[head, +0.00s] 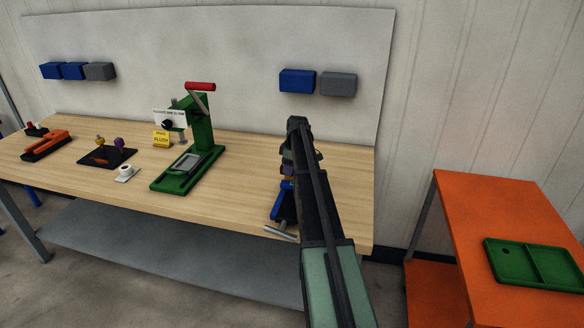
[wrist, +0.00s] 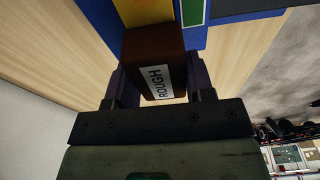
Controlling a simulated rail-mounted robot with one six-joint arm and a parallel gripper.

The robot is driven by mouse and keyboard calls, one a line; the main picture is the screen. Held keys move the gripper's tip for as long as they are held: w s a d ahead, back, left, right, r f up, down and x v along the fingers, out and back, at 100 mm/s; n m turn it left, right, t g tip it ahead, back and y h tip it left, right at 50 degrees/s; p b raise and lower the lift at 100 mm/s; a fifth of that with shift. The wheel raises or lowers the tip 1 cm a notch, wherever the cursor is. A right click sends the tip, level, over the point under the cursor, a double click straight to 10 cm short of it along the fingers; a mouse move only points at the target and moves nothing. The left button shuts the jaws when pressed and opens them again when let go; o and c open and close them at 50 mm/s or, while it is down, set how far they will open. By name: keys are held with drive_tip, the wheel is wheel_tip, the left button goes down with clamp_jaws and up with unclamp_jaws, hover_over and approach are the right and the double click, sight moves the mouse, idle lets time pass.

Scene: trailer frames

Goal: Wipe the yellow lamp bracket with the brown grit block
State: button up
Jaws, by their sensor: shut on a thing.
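The brown grit block (wrist: 152,50), with a white label reading "ROUGH", is between the two dark fingers of my gripper (wrist: 160,80), which is shut on it. The yellow lamp bracket (wrist: 146,11) shows just beyond the block's far end at the top of the wrist view, only partly in frame. The block overlaps it there; I cannot tell whether they touch. Blue vise parts (wrist: 192,38) lie beside and around it. In the head view the blue vise (head: 285,203) stands at the bench's right end, and my arm hides most of the bracket and block.
The wooden bench (head: 240,190) carries a green press (head: 203,130) with a red handle, a dark mat (head: 92,158) with small parts, a white cup (head: 125,171) and an orange tool (head: 46,144). An orange table (head: 505,222) with a green tray (head: 540,264) stands at right.

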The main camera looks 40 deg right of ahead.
drive_tip(key=shift+r+p, duration=2.9)
drive_tip(key=shift+r, duration=0.1)
wheel_tip(320, 180, up, 3)
drive_tip(key=p, duration=0.3)
drive_tip(key=shift+r, duration=0.1)
drive_tip(key=shift+s+f, duration=0.15)
drive_tip(key=shift+f, duration=0.05)
